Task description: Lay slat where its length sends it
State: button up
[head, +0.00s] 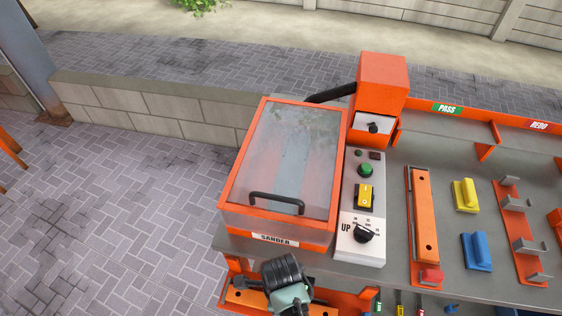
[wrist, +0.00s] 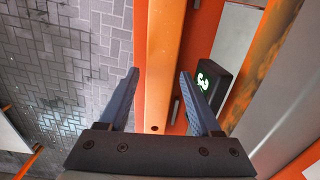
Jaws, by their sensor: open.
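An orange slat (wrist: 165,50) with a dark hole near its end runs lengthwise under my gripper (wrist: 160,75) in the wrist view. My gripper is open, with one finger on each side of the slat in the picture; I cannot tell how far above it the fingertips are. In the head view my gripper (head: 287,297) is at the bottom, over an orange slat (head: 243,296) low in front of the sander (head: 277,235); its fingers are hidden. Another orange slat-like bar (head: 424,215) with holes lies on the bench beside a red block (head: 431,277).
The sander's clear lid (head: 290,150) is down. A control panel (head: 363,215) stands beside it. Places marked PASS (head: 447,109) and REDO (head: 539,125) are at the back right. Yellow (head: 465,195) and blue (head: 477,252) blocks sit on the bench. A small display (wrist: 206,76) shows 3.

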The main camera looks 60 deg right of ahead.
jog(key=shift+f, duration=0.9)
jog(key=shift+c, duration=0.3)
grip_shut()
jog(key=shift+r, duration=0.1)
